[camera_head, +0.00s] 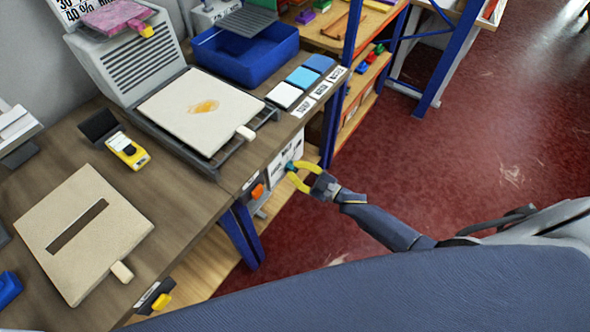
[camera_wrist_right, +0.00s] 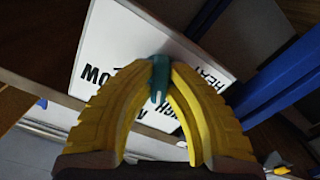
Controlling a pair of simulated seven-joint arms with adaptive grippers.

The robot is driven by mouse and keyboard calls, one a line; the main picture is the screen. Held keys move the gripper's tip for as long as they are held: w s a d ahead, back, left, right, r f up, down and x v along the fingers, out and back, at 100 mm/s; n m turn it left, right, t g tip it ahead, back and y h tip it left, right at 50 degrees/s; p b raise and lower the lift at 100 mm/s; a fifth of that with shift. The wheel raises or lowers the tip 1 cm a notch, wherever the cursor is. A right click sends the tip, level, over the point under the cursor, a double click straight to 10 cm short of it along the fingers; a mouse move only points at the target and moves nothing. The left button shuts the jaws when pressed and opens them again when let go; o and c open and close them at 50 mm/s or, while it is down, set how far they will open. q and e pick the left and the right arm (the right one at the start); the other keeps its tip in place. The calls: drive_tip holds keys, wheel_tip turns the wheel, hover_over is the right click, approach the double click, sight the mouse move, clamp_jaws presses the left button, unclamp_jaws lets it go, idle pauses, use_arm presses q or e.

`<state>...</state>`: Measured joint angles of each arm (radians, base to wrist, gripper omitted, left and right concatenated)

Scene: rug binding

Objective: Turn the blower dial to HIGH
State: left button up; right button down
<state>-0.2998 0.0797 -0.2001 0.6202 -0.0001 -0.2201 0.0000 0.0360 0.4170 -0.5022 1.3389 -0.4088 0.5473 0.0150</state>
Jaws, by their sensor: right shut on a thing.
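The blower dial is a teal knob (camera_wrist_right: 158,80) on a white label panel (camera_wrist_right: 112,40). The panel carries black print; "LOW", part of "HIGH" and "HEAT" can be made out in the right wrist view. My right gripper (camera_head: 297,178) has yellow fingers and is shut on the teal knob, with the fingertips at its two sides. The knob's pointing direction against the print is hard to tell, as the fingers cover part of the panel. In the head view the white panel (camera_head: 284,160) sits under the bench's front edge. My left gripper is not in view.
An orange knob (camera_head: 257,191) sits left of the panel under the bench edge. A yellow knob (camera_head: 161,302) is farther left. A blue bench leg (camera_head: 240,235) stands below. On the bench are a framed rug piece (camera_head: 180,115) and a blue bin (camera_head: 250,65). Red floor (camera_head: 480,150) is open at right.

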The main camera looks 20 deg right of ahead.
drive_tip(key=n, duration=0.6)
drive_tip(key=shift+n, duration=0.4)
idle(0.4)
drive_tip(key=c, duration=1.4)
unclamp_jaws()
drive_tip(key=shift+o, duration=0.2)
drive_tip(key=v, duration=1.2)
